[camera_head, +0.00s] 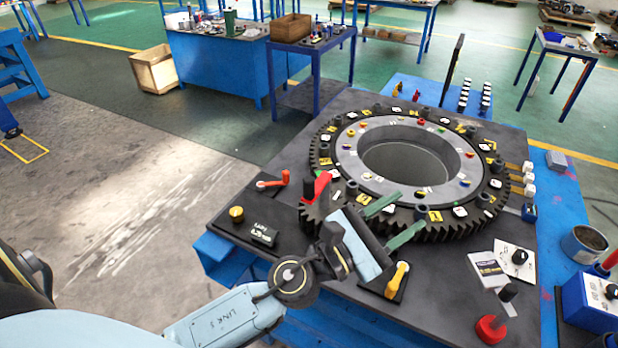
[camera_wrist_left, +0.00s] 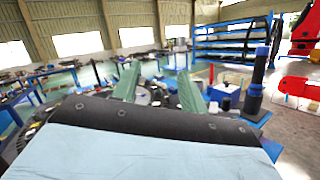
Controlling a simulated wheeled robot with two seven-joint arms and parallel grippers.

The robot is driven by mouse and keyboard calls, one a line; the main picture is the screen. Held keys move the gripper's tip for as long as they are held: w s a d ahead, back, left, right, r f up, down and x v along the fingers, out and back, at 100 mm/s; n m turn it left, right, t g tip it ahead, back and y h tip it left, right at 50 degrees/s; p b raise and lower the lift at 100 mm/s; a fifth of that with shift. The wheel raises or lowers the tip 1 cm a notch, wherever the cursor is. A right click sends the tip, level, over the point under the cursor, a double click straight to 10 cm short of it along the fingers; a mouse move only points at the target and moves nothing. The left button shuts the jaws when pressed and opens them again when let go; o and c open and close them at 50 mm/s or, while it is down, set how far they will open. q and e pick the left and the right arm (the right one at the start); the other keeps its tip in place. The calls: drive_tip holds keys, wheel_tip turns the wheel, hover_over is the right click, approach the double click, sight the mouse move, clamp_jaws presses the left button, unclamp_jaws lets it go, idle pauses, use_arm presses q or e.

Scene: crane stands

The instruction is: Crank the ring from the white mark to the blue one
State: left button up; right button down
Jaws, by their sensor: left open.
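The ring is a large black toothed wheel (camera_head: 452,232) around a grey inner ring (camera_head: 350,160) with a round opening, lying flat on a dark plate. Coloured dots, some white and some blue, sit on the grey ring; white and yellow tags sit on the black one. I cannot tell which are the task's marks. A red crank arm with a black knob (camera_head: 318,187) stands at the wheel's near left edge. My left gripper (camera_head: 412,209) is open, its green fingers over the wheel's near edge, right of that crank. It also shows in the left wrist view (camera_wrist_left: 159,72), nothing between its fingers.
An orange lever (camera_head: 272,183), a yellow knob (camera_head: 236,214) and a yellow lever (camera_head: 398,278) sit on the dark plate. A dark upright panel (camera_head: 453,70) stands behind the wheel.

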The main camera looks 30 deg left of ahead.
use_arm(q)
drive_tip(key=s+a+f+n+t+y+p, duration=0.1)
drive_tip(key=s+a+f+n+t+y, duration=0.15)
drive_tip(key=a+n+y, duration=0.55)
drive_tip(key=n+g+y, duration=0.3)
drive_tip(key=n+y, duration=0.2)
drive_tip(key=y, duration=0.2)
approach(307, 190)
drive_tip(key=p+x, duration=0.3)
drive_tip(key=x, duration=0.8)
drive_tip(key=shift+w+f, duration=0.1)
drive_tip(key=shift+w, duration=0.05)
drive_tip(key=shift+c, duration=0.3)
clamp_jaws()
